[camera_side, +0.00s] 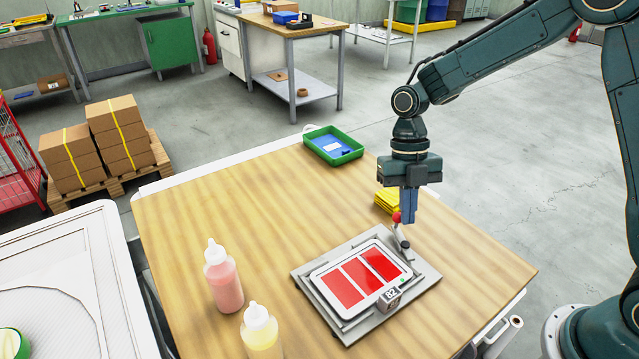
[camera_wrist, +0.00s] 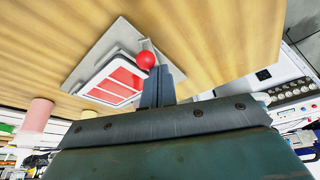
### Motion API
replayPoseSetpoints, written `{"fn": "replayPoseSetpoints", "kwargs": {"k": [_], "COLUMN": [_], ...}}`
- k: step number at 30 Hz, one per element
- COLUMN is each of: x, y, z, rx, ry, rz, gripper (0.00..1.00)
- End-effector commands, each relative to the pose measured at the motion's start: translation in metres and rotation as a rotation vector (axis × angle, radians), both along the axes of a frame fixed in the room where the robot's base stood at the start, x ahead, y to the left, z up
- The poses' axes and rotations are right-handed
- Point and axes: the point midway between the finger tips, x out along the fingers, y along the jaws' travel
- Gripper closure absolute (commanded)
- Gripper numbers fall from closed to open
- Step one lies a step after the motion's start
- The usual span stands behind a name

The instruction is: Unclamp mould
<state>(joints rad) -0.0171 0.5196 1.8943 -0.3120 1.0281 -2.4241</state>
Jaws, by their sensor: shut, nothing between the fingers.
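The mould (camera_side: 361,279) is a white-framed plate with three red panels, lying on a grey base plate (camera_side: 377,327) on the wooden table. It also shows in the wrist view (camera_wrist: 115,85). A clamp lever with a red ball knob (camera_side: 396,217) stands at the far right side of the mould. In the wrist view the red knob (camera_wrist: 146,60) is just beyond my fingertips. My gripper (camera_side: 408,220) points down beside the knob, shut and empty. I cannot tell whether the fingers touch the knob. A small block marked 82 (camera_side: 389,298) sits at the mould's near right edge.
A pink bottle (camera_side: 223,280) and a yellow bottle (camera_side: 261,335) stand left of the mould. A green tray (camera_side: 333,146) with blue contents is at the back. A yellow stack (camera_side: 386,200) lies behind my gripper. The table's left middle is clear.

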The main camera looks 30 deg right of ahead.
Motion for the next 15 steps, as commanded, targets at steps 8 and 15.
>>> {"fn": "replayPoseSetpoints", "kwargs": {"k": [8, 15], "x": [0.011, 0.013], "y": [0.008, 0.013], "z": [0.000, 0.000], "rx": [-0.003, -0.003], "ry": [-0.015, -0.016], "rz": [0.091, 0.218], "gripper": [1.00, 1.00]}}
